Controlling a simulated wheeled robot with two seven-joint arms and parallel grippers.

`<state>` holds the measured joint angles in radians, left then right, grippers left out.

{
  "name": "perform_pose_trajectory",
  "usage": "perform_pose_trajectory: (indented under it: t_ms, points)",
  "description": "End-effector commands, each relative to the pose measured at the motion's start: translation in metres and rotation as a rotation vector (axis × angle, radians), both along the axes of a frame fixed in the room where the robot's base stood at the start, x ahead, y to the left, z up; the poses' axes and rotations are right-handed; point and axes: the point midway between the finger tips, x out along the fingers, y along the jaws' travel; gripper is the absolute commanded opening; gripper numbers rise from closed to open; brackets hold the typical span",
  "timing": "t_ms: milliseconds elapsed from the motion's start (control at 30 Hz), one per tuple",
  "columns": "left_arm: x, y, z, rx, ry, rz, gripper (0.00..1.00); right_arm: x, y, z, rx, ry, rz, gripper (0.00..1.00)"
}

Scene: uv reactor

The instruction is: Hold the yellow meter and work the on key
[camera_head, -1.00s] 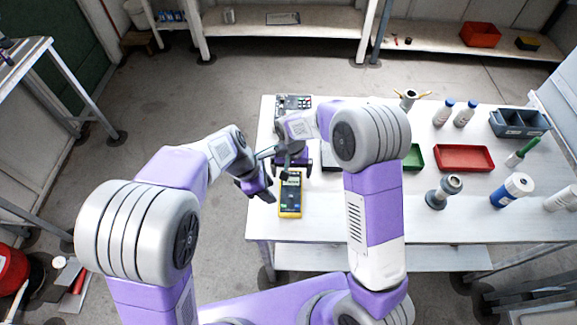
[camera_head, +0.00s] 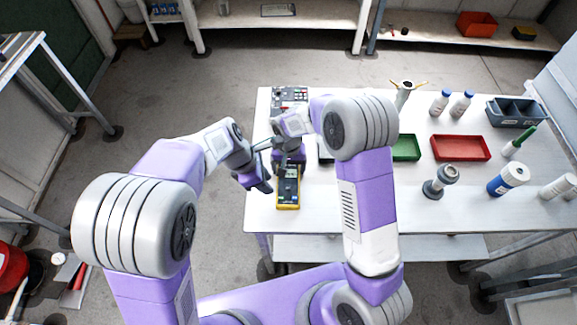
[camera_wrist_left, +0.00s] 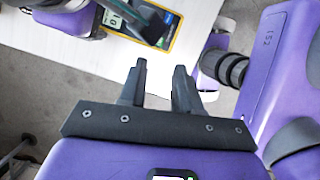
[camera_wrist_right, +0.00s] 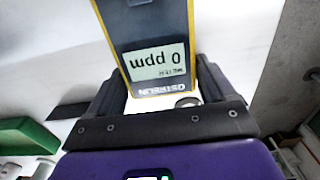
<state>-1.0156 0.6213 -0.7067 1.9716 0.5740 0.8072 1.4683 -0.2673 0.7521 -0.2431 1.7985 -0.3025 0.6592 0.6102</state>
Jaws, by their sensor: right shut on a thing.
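The yellow meter (camera_head: 288,199) is at the left end of the white table. My right gripper (camera_head: 289,170) is shut on it, with one finger on each side in the right wrist view (camera_wrist_right: 152,90). There its display (camera_wrist_right: 157,62) is lit and reads "0 ppm", upside down. My left gripper (camera_head: 266,188) is beside the meter's left side, apart from it. Its fingers stand apart and empty in the left wrist view (camera_wrist_left: 158,75). The meter (camera_wrist_left: 170,33) shows there beyond the fingertips, partly covered by a dark right finger. I cannot make out the on key.
The white table (camera_head: 330,215) also holds a control box (camera_head: 290,95), a green tray (camera_head: 407,148), a red tray (camera_head: 461,148), a grey fitting (camera_head: 440,181), a blue-and-white bottle (camera_head: 508,179) and a grey bin (camera_head: 515,112). The table's front left is clear.

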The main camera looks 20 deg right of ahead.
Motion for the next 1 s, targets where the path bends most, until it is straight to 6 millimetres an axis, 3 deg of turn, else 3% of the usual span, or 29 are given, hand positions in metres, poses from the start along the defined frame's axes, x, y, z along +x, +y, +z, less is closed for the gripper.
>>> perform_pose_trajectory:
  t_ms: [33,200,1000]
  points:
    - [0.0000,0.0000,0.0001,0.000,0.000,0.000,0.24,0.0002,-0.0001,0.0004,0.000,-0.001,0.000,0.43]
    - [0.0000,-0.0001,0.0001,0.000,0.000,0.000,0.00,0.0002,0.0000,0.0005,0.000,-0.001,0.000,0.43]
    - [0.0000,-0.0001,0.0001,0.000,0.000,0.000,0.00,0.0003,0.0000,0.0006,0.000,-0.001,0.000,0.43]
